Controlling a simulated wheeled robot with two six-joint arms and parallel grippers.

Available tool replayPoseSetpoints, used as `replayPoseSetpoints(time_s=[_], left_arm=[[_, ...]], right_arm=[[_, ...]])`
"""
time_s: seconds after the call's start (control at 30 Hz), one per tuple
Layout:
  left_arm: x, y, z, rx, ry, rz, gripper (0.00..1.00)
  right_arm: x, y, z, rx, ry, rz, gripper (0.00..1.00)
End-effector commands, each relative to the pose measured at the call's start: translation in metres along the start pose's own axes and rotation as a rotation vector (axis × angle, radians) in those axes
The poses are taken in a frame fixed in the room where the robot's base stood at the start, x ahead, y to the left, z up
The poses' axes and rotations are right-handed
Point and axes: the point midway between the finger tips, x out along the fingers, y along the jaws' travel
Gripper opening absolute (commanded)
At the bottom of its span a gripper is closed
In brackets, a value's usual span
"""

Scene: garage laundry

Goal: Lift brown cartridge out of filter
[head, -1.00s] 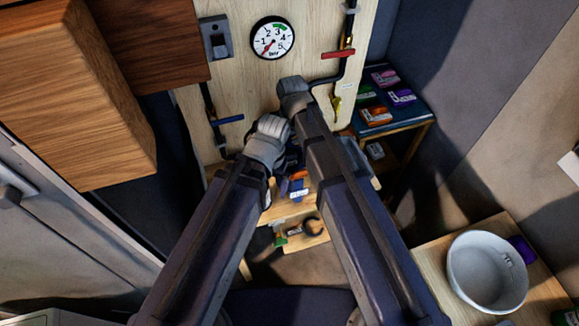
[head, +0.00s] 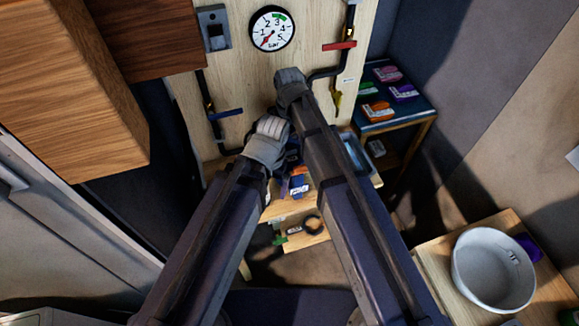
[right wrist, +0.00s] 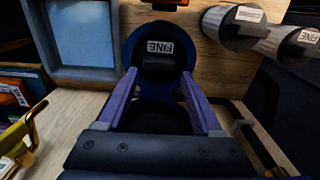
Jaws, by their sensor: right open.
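My right gripper (right wrist: 160,76) is open in the right wrist view, its two purple fingers apart with nothing held between them. Just beyond the fingertips is a dark round part in a blue surround, the apparent filter (right wrist: 160,47), with a white "FINE" label upside down. A dark round shape lies lower down between the fingers. I cannot make out a brown cartridge for certain; dark shading hides the colour. In the head view the arms cover most of this spot, and a blue piece with a white label (head: 299,190) shows between them.
Two cylinders with white labels (right wrist: 242,25) lie right of the filter. A blue-grey tray (right wrist: 117,40) is at left. In the head view, a gauge (head: 272,29), a red-handled valve (head: 340,45) and a blue-handled valve (head: 226,114) are on the panel. A white basin (head: 465,270) stands right.

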Motion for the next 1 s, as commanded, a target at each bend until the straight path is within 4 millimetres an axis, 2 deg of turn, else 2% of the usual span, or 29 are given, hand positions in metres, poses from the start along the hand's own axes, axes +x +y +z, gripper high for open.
replayPoseSetpoints(time_s=[0.03,0.3,0.63,1.0], left_arm=[[0.011,0.001,-0.001,0.0,0.0,0.0,1.0],[0.042,0.004,-0.003,-0.001,0.0,0.0,1.0],[0.043,0.004,-0.003,-0.001,0.0,0.0,1.0],[0.043,0.004,-0.003,-0.001,0.0,0.0,1.0]], right_arm=[[0.011,0.0,0.001,0.0,0.0,0.0,0.68],[0.042,0.001,0.002,0.0,0.0,0.0,0.68],[0.043,0.001,0.002,0.0,0.0,0.0,0.66],[0.043,0.001,0.002,0.0,0.0,0.0,0.25]])
